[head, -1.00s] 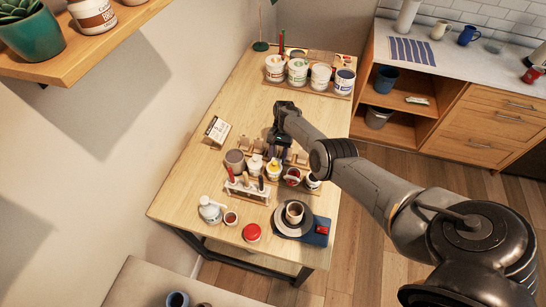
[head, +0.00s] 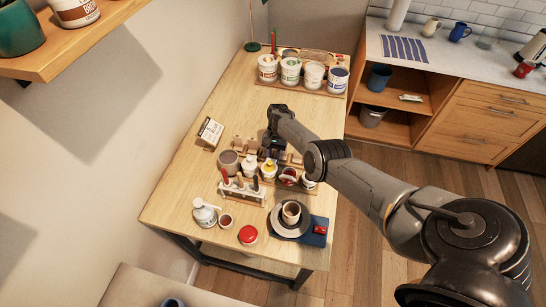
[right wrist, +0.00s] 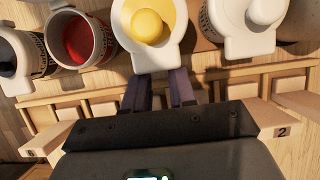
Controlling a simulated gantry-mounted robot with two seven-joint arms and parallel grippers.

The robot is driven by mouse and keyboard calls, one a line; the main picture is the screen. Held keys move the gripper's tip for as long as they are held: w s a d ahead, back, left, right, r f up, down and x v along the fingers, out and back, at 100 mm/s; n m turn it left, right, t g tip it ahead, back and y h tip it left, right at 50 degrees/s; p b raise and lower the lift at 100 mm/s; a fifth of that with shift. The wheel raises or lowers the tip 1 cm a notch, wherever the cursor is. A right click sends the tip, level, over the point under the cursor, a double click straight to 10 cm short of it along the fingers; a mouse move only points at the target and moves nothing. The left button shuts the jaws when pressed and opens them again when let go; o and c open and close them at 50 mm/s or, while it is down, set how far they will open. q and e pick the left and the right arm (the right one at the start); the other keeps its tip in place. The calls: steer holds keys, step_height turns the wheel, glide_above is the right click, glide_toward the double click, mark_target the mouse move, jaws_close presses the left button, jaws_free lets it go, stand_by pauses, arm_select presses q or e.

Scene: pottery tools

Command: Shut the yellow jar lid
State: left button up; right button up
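The yellow jar (head: 269,168) stands in the rack row mid-table. In the head view my right gripper (head: 273,147) is just behind the jar. My left gripper is not in view.
An open red jar (right wrist: 78,42) and a white-lidded jar (right wrist: 245,22) flank the yellow one closely. A tool rack (head: 241,190) stands in front. Numbered wooden blocks (right wrist: 275,118) lie beneath my gripper. The table's left side is fairly clear.

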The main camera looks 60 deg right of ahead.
steer(key=o, duration=0.8)
steer(key=shift+r, duration=0.1)
steer(key=shift+p+v, duration=0.55)
steer(key=shift+v, duration=4.9)
